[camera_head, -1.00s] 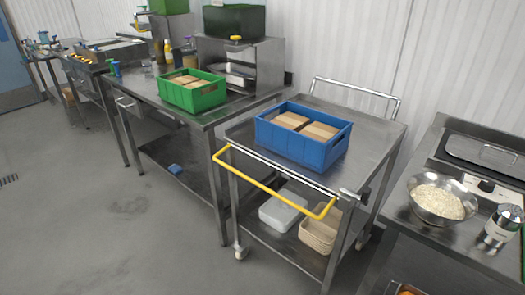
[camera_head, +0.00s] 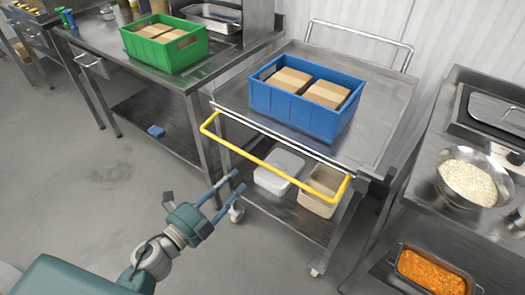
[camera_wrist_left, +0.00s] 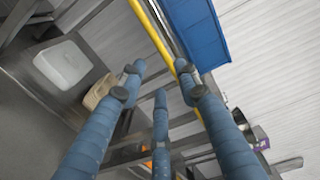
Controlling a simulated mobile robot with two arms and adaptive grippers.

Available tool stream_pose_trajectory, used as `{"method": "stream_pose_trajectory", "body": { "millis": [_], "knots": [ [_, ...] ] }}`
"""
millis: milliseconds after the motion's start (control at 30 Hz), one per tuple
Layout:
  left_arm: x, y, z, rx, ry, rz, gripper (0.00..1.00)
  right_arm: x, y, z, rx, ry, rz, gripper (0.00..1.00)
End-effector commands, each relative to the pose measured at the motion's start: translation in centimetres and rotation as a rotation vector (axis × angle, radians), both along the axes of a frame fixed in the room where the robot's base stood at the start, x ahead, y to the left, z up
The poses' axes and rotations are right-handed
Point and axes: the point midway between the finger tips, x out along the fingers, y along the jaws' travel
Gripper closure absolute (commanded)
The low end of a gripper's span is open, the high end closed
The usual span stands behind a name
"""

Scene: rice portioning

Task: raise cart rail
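The yellow cart rail (camera_head: 268,165) sticks out along the near side of the steel cart (camera_head: 378,100), below the level of its top. In the left wrist view the rail (camera_wrist_left: 151,30) runs down from the top edge beyond the fingertips. My left gripper (camera_head: 238,180) is in front of the rail on its near left side, apart from it. Its blue fingers are spread, empty and pointing towards the cart; they also show in the left wrist view (camera_wrist_left: 158,85). My right gripper is not in view.
A blue crate (camera_head: 292,113) with brown boxes stands on the cart. A white container (camera_head: 278,172) and a beige basket (camera_head: 322,190) sit on its lower shelf. A table with a green crate (camera_head: 165,55) stands left, a counter with a rice bowl (camera_head: 468,183) right.

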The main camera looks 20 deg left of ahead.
Motion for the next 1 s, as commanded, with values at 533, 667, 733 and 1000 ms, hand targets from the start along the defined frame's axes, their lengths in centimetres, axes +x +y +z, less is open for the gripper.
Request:
{"method": "stream_pose_trajectory", "body": {
  "millis": [533,667,733,1000],
  "knots": [
    [8.3,-3.0,0.1,0.003,-0.006,-0.002,0.67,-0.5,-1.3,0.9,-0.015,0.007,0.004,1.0],
    [9.5,-3.4,0.0,0.002,-0.005,-0.001,0.67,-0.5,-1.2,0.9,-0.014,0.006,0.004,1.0],
    [9.8,-3.6,-0.1,0.003,-0.004,-0.001,0.67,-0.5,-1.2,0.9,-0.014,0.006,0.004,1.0],
    [10.0,-3.7,-0.1,0.003,-0.003,-0.001,0.67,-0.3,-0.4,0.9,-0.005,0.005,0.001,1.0]
  ]
}}
